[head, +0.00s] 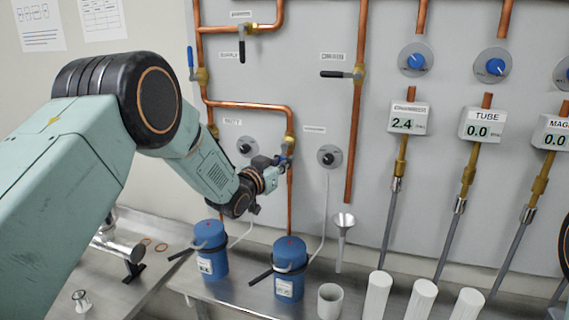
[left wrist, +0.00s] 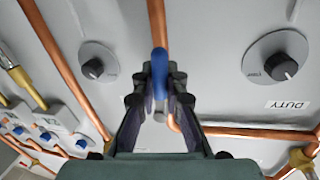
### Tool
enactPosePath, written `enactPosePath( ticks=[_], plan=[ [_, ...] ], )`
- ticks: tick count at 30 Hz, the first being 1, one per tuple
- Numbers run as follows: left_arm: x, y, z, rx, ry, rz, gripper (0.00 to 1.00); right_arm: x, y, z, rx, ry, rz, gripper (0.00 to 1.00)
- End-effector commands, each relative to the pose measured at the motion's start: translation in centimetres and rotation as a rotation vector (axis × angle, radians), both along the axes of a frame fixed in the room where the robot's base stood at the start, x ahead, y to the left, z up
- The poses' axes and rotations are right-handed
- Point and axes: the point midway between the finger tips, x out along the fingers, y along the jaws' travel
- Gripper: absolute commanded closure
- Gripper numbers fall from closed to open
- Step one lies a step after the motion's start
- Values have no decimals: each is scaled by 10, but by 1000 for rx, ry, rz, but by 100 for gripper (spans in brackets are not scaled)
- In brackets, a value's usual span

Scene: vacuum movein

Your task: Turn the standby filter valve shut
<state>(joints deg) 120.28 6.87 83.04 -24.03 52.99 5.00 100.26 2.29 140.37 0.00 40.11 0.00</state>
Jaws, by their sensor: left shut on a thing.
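The standby filter valve is a brass valve (head: 290,141) on the right-hand copper drop pipe, by a small label (head: 314,129) too small to read surely. Its blue lever (left wrist: 159,66) shows in the left wrist view between my fingertips, roughly in line with the copper pipe behind it. My left gripper (head: 282,161) is at this valve, shut on the blue lever; it also shows in the left wrist view (left wrist: 160,82). The fingers hide part of the lever and the valve body. My right gripper is not in view.
Black knobs (head: 247,147) (head: 329,156) flank the pipe. Blue canisters (head: 210,250) (head: 289,270) stand on the metal bench below. Gauges, including one reading 2.4 (head: 408,118), hang at right.

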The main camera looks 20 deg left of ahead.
Motion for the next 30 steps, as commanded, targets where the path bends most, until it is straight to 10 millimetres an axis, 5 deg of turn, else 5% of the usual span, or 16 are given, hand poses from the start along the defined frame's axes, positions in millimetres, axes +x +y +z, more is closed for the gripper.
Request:
enactPosePath(
  ticks=[30],
  plan=[
    [1,32,21,935,-36,0,100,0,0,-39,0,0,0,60]
  ],
)
